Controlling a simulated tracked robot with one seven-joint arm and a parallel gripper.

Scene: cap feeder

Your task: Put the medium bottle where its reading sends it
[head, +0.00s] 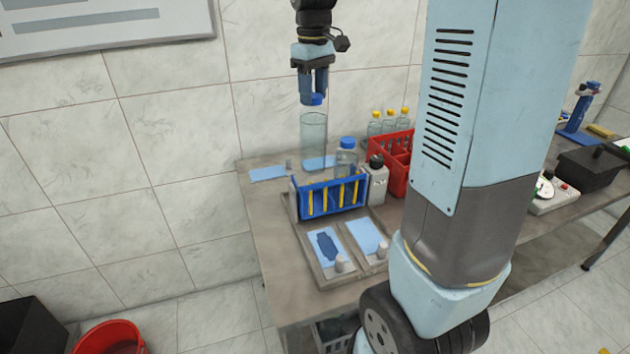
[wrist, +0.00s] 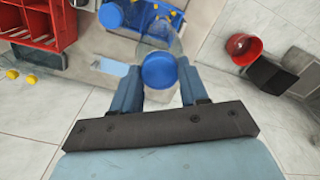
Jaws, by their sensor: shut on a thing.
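My gripper (head: 315,94) is shut on a blue cap (head: 315,100), held above the back of the bench. The cap also shows between the fingers in the wrist view (wrist: 160,71). A clear glass cylinder (head: 313,138) is directly below it; I cannot tell whether cap and cylinder are joined. A clear bottle with a blue cap (head: 346,160) stands upright behind the blue rack (head: 331,208). I cannot tell which of these is the medium bottle. No reading is legible.
Two shallow trays with blue pads (head: 327,247) (head: 366,235) lie in front of the rack. A white dark-capped bottle (head: 377,182) stands beside it. A red crate (head: 392,158) and yellow-capped bottles (head: 389,122) are at right. A red bin (head: 108,338) is on the floor.

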